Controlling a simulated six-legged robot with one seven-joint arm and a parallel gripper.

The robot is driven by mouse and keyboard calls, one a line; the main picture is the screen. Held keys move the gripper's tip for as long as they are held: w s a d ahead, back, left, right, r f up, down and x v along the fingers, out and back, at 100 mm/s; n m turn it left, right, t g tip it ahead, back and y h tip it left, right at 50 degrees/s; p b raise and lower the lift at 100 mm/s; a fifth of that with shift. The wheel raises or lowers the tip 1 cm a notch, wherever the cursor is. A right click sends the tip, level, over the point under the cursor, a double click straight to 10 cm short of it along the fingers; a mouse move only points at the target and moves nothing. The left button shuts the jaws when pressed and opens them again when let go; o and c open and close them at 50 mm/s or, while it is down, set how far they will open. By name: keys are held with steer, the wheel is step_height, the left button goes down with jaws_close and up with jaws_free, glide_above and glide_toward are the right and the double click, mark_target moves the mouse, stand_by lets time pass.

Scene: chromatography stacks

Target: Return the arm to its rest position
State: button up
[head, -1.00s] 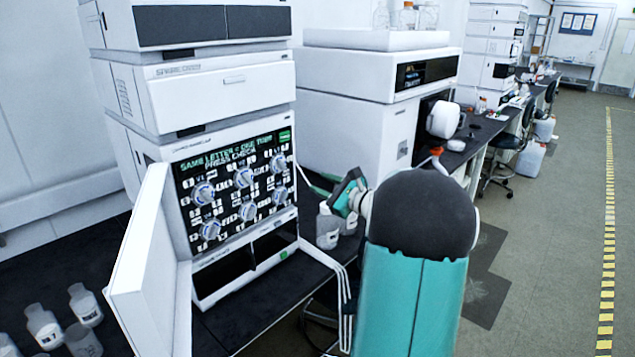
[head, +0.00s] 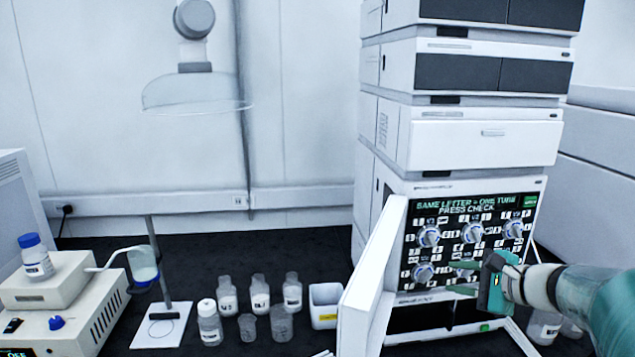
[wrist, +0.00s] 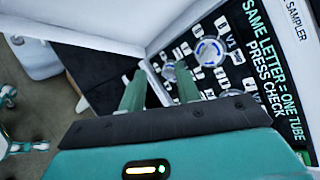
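My arm (head: 590,296) reaches in from the right edge of the head view, bent toward the panel. My teal gripper (head: 452,276) is in front of the lower part of the instrument's knob panel (head: 441,252). Its two green fingers are apart with nothing between them. The wrist view shows the same open fingers (wrist: 160,88), with the panel and its knobs beyond them. Whether a fingertip touches the panel cannot be told. The panel display reads "SAME LETTER = ONE TUBE, PRESS CHECK".
The instrument's white door (head: 374,280) stands open left of the panel. Bottles (head: 227,296) and small beakers (head: 281,323) stand on the dark bench, beside a white bin (head: 325,303). A stand (head: 160,326) and a hotplate-like box (head: 70,318) are farther left. A clear hood (head: 195,92) hangs above.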

steer(key=s+a+n+g, duration=0.3)
steer(key=s+a+n, duration=0.2)
steer(key=a, duration=0.6)
steer(key=s+a+f+n+g+h, duration=0.1)
steer(key=s+a+f+n+h, duration=0.1)
steer(key=s+n, duration=0.5)
steer(key=s+a+f+n+g+h, duration=0.1)
steer(key=s+a+n+h, duration=0.3)
steer(key=s, duration=0.5)
steer(key=a+f+n, duration=0.1)
steer(key=n, duration=0.1)
steer(key=shift+s+a+n+g, duration=0.25)
steer(key=shift+s+n+g, duration=0.05)
steer(key=shift+n+g, duration=0.1)
